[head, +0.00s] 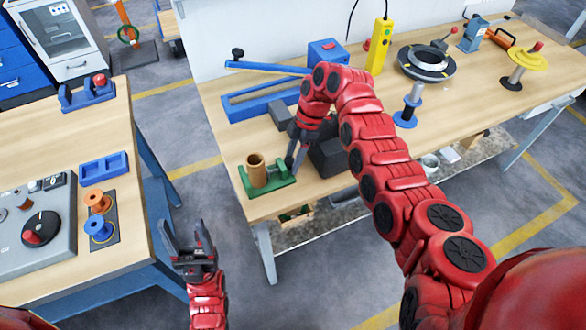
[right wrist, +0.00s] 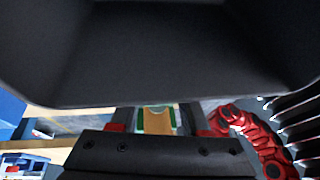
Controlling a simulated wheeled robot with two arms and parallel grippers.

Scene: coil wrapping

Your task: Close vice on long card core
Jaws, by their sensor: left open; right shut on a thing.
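A small green vice (head: 262,188) stands at the near left corner of the right-hand workbench. A brown card core (head: 257,168) stands upright in it, its open end up. My right gripper (head: 292,163) points down at the right end of the vice and is shut on that part; its fingers hide the exact grip. In the right wrist view, green parts of the vice (right wrist: 158,108) and a brown surface show between the fingers. The gripper body hides most of that view. My left gripper (head: 184,232) is open and empty, over the floor gap between the benches.
A blue spool stand (head: 408,108), a black turntable (head: 426,64) and a yellow reel (head: 523,62) are farther right. The left bench holds blue fixtures and small spools (head: 98,229).

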